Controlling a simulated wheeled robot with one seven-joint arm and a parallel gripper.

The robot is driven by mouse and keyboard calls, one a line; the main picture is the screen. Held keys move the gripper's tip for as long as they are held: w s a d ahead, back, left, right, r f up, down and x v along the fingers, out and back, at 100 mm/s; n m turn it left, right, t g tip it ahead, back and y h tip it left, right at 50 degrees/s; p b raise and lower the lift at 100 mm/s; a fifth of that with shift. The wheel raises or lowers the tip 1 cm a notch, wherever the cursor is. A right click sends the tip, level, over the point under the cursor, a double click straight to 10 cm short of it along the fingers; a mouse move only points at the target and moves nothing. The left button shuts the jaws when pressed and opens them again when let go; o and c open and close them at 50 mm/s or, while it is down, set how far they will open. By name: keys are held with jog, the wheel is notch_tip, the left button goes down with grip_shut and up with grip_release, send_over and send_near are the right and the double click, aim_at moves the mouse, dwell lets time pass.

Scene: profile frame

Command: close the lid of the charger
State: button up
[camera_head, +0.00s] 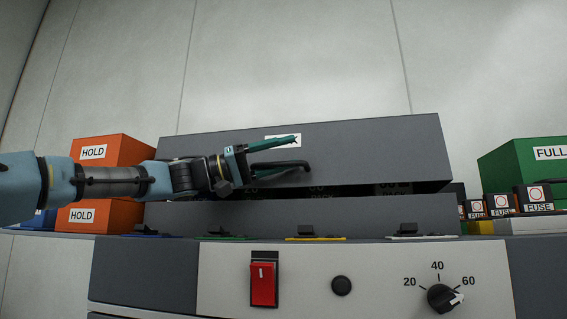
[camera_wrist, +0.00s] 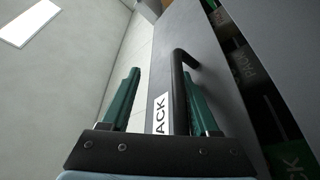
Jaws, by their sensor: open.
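The charger (camera_head: 350,215) is a grey box with its grey lid (camera_head: 375,150) partly raised, leaving a dark gap above the front wall. Packs show inside through the gap, also in the wrist view (camera_wrist: 252,75). A black bar handle (camera_head: 285,165) stands out from the lid's face; it also shows in the wrist view (camera_wrist: 180,90). My gripper (camera_head: 288,152) is open at the handle. In the wrist view my green fingers (camera_wrist: 162,75) are spread, with the handle between them, close to the right finger. Whether they touch cannot be told. A white label is partly hidden behind a finger.
Orange HOLD boxes (camera_head: 112,150) stand at the left, partly behind my arm. A green FULL box (camera_head: 530,160) and several FUSE blocks (camera_head: 502,203) stand at the right. Below is a panel with a red switch (camera_head: 263,284) and a dial (camera_head: 441,297).

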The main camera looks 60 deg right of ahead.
aim_at(276, 133)
notch_tip(276, 133, up, 5)
jog(key=shift+p, duration=0.85)
jog(key=shift+o, duration=0.5)
jog(key=shift+s+a+r, duration=0.1)
jog(key=shift+b+v, duration=0.5)
jog(key=shift+v, duration=0.4)
jog(key=shift+o, duration=0.3)
jog(key=shift+b+v, duration=1.05)
jog(key=shift+v, duration=1.85)
jog(key=shift+w+a, duration=0.4)
jog(key=shift+a, duration=0.05)
jog(key=shift+c, duration=0.8)
jog(key=shift+b+v, duration=0.75)
jog(key=shift+v, duration=1.2)
